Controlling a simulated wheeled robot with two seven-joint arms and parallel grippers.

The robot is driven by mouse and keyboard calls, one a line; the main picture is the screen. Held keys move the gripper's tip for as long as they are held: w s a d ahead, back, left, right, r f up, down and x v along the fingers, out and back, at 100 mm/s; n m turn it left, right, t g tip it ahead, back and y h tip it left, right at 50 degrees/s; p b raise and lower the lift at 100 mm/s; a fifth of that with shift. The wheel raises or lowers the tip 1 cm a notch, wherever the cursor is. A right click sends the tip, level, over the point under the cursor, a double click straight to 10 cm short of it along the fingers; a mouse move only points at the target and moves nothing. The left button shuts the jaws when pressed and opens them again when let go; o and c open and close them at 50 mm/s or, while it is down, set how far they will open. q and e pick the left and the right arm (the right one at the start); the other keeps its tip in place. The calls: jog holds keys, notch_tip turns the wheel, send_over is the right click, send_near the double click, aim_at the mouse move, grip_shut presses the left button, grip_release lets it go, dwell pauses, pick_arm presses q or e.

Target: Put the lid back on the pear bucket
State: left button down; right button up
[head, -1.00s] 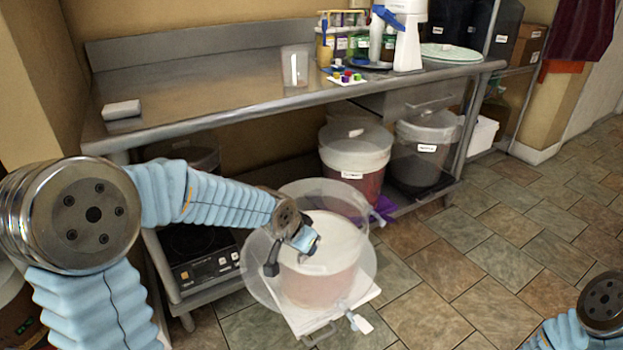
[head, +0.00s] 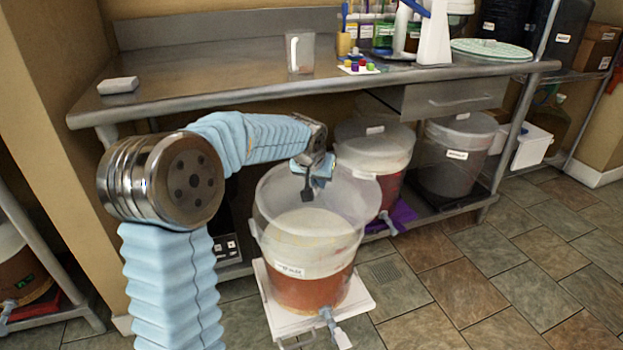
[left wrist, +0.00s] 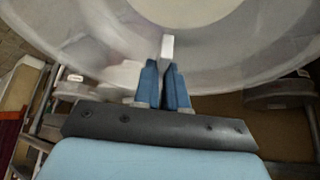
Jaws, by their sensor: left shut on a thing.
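A bucket with reddish-brown contents (head: 312,291) stands on a white stand, with a label too small to read and a tap at its front. My left gripper (head: 314,180) is above the back of its top. In the left wrist view the fingers (left wrist: 163,85) are shut on a white tab, which seems to be the handle of the translucent round lid (left wrist: 225,60). In the head view the clear lid (head: 352,203) overlaps the bucket's upper part. Whether they touch cannot be told. My right gripper is out of view.
Two covered buckets stand under the steel table, one reddish (head: 375,160) and one grey (head: 450,155). The steel table (head: 220,75) edge is behind my left arm. A clear jug (head: 300,53) and a white appliance (head: 435,35) stand on it. Tiled floor is free at right.

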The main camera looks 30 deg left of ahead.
pick_arm(q)
jog(key=a, duration=0.1)
jog(key=a+n, duration=0.1)
jog(key=w+a+r, duration=0.1)
jog(key=shift+a+n+y+b, duration=0.2)
jog(key=shift+n+y+b, duration=0.1)
jog(key=shift+y+b, duration=0.1)
jog(key=shift+f+b, duration=2.25)
jog(key=shift+f, duration=0.85)
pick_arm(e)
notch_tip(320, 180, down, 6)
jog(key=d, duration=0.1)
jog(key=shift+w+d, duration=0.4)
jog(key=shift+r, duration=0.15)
pick_arm(q)
jog(key=shift+r, duration=0.1)
jog(key=shift+f+b, duration=0.2)
jog(key=shift+b, duration=0.15)
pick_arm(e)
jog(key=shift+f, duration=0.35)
pick_arm(q)
jog(key=c, duration=0.6)
grip_release()
jog(key=shift+s, duration=0.1)
jog(key=shift+c, duration=0.2)
jog(key=shift+r, duration=0.1)
